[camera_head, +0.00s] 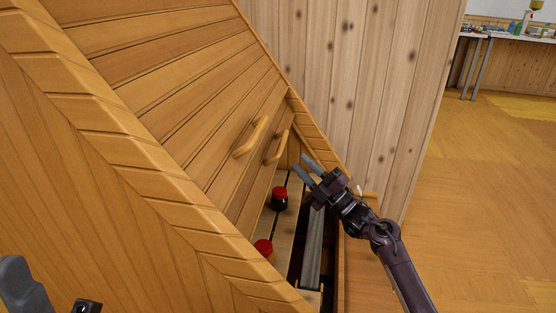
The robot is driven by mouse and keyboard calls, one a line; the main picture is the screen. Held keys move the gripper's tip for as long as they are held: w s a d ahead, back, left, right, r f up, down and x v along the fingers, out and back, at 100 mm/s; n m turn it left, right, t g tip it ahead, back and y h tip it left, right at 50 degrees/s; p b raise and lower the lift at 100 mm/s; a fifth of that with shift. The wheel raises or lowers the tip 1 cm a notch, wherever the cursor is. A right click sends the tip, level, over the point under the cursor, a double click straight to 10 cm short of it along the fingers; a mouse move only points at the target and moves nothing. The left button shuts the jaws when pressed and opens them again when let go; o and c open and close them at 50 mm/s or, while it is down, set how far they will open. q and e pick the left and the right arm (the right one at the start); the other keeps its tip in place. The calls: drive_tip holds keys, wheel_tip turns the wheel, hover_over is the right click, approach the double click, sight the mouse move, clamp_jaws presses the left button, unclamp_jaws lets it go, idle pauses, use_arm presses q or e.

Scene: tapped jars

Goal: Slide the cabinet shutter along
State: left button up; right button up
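The cabinet shutter (190,85) is a wooden slatted panel that fills the upper left. Two wooden bar handles show, one on the slatted panel (252,137) and one at its right-hand edge (279,146). To the right of that edge the cabinet is open, with a strip of its inside showing. My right gripper (301,163) is at this opening, just right of the second handle. Its two grey fingers are apart with nothing seen between them, and it looks clear of the handle. Grey and dark parts at the lower left edge seem to be my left gripper (20,285), mostly cut off.
Inside the opening stand a dark jar with a red lid (280,199) and another red-lidded jar (264,248), partly hidden by the cabinet frame (170,195). A knotty plank wall (345,75) stands behind. Open wooden floor (480,190) lies to the right, with tables (515,37) far back.

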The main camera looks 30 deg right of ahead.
sight(282, 141)
drive_tip(key=shift+n+y, duration=0.5)
drive_tip(key=shift+y, duration=0.1)
drive_tip(key=x, duration=0.5)
drive_tip(key=b+x, duration=0.1)
drive_tip(key=x, duration=0.2)
drive_tip(key=shift+s+a+r, duration=0.15)
drive_tip(key=shift+a+r, duration=0.2)
drive_tip(key=shift+r, duration=0.05)
drive_tip(key=shift+c, duration=0.4)
clamp_jaws()
